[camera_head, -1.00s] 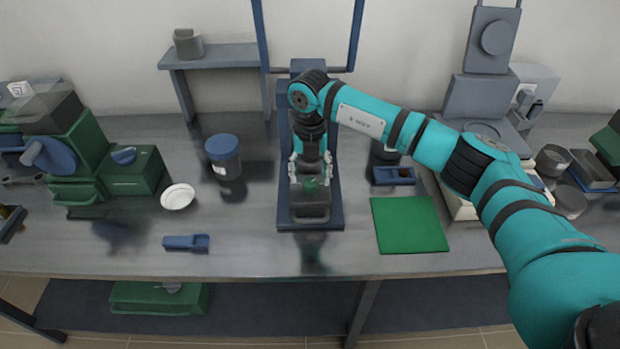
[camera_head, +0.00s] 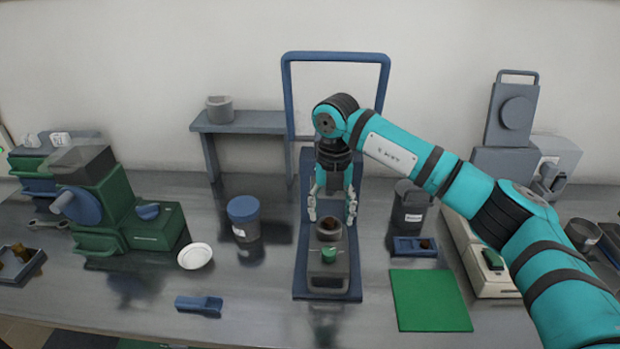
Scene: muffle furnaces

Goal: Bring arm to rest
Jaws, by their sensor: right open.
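My right arm (camera_head: 440,175) comes in from the right and bends down over the middle of the bench. My right gripper (camera_head: 332,214) points down, its two fingers spread apart with nothing seen between them. It is above a grey container (camera_head: 328,262) with a green part on its front and a dark brown opening on top. The container stands on a blue base plate (camera_head: 312,292) with a blue upright frame behind it. The fingertips appear clear of the container. My left gripper is not in view.
A blue-lidded jar (camera_head: 243,218), a white dish (camera_head: 195,256) and a blue scoop (camera_head: 199,306) lie left of the plate. A green mat (camera_head: 430,300), a small blue tray (camera_head: 414,247) and a dark jar (camera_head: 408,212) are to the right. A green machine (camera_head: 105,205) stands left.

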